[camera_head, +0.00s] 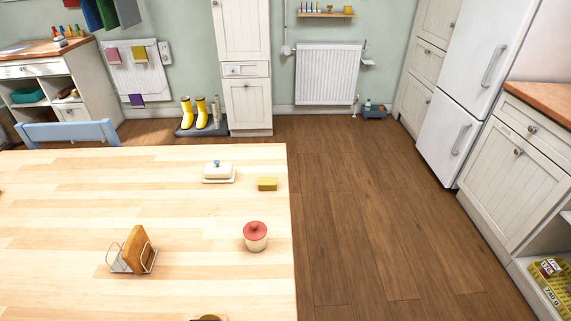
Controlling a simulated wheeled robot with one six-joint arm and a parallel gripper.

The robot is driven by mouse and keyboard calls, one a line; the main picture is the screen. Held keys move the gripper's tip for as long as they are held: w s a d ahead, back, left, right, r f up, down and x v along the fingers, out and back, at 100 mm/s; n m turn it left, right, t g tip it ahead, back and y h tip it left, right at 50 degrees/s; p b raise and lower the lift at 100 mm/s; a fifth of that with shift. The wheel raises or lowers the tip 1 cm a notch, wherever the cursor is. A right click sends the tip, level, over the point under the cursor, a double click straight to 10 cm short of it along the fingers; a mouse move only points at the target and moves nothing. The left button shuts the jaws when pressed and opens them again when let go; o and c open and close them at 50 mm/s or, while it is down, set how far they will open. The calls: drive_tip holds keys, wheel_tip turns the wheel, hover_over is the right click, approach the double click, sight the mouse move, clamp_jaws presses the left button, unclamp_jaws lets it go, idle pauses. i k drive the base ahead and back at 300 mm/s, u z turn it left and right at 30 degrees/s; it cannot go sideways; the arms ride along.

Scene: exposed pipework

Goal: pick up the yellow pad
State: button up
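A small yellow-olive block (267,184) lies flat near the right edge of the wooden table, right of a white lidded dish. A yellow square (139,53) that looks like a pad hangs on a white board (124,77) at the back left wall. A pink square (112,55) is left of it, and a purple one (136,100) is low on the board. I cannot tell for sure which yellow thing is the pad. My gripper is not in view.
The table (60,195) fills the lower left, with a white dish (219,172), a red-lidded pot (256,237) and a toast rack (121,260). A blue chair (69,132) stands behind it. Yellow boots (201,112) stand by the wall. The wooden floor (360,210) is clear right of the table.

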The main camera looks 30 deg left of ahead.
sight(265, 183)
drive_tip(key=i, duration=2.25)
drive_tip(key=u, duration=2.3)
